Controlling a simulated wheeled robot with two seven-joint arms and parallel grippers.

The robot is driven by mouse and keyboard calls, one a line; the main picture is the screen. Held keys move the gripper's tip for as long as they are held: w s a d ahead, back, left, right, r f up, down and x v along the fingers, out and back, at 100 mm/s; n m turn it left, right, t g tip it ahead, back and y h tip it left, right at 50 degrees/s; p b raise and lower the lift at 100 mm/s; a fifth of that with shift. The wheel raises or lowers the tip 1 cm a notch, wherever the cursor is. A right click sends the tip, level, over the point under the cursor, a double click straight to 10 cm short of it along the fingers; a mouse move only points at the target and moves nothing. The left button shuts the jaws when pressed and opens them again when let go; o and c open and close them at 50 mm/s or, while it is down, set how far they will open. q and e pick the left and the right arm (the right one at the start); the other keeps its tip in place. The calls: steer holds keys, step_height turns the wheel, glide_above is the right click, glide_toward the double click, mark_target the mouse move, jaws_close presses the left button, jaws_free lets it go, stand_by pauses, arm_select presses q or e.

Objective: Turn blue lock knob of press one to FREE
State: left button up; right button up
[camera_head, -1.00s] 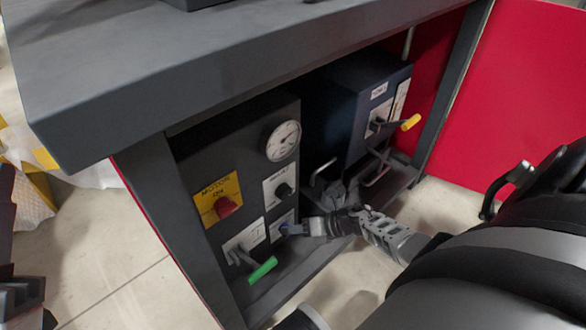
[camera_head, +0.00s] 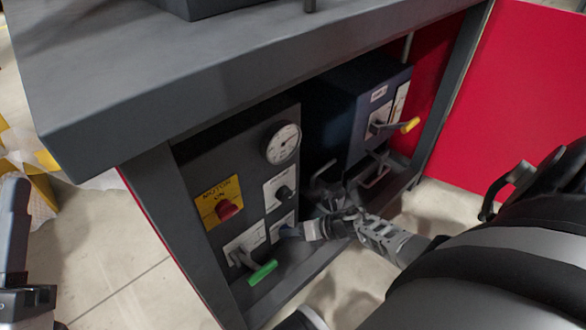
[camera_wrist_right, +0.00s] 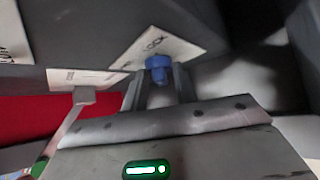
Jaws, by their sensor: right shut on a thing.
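The blue lock knob (camera_wrist_right: 158,67) sits on a white plate (camera_wrist_right: 165,42) with partly readable black lettering in the right wrist view. My right gripper (camera_wrist_right: 159,84) has a finger on each side of the knob and is shut on it. In the head view the right gripper (camera_head: 292,231) is at the low right part of the dark press panel (camera_head: 250,180), and it hides the knob there. I cannot read which marking the knob points to.
A blue box with a yellow lever (camera_head: 409,125) stands right. The grey tabletop (camera_head: 250,65) overhangs above.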

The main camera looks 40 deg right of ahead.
arm_select(q)
step_height(320, 180, down, 8)
steer(key=s+n+g+y+p, duration=0.1)
steer(key=n+g+y+p, duration=0.3)
steer(key=n, duration=0.3)
steer(key=shift+s+d+f, duration=0.15)
steer(key=shift+d, duration=0.25)
arm_select(e)
steer(key=shift+s+a+r+n+h, duration=0.15)
steer(key=shift+n+h, duration=0.5)
steer(key=shift+h, duration=0.45)
steer(key=shift+w+a+n+h, duration=0.15)
steer(key=shift+n+h, duration=0.5)
steer(key=shift+h, duration=0.45)
steer(key=shift+s, duration=0.1)
steer(key=o, duration=0.6)
arm_select(q)
steer(key=shift+p, duration=0.3)
arm_select(e)
steer(key=shift+r, duration=0.1)
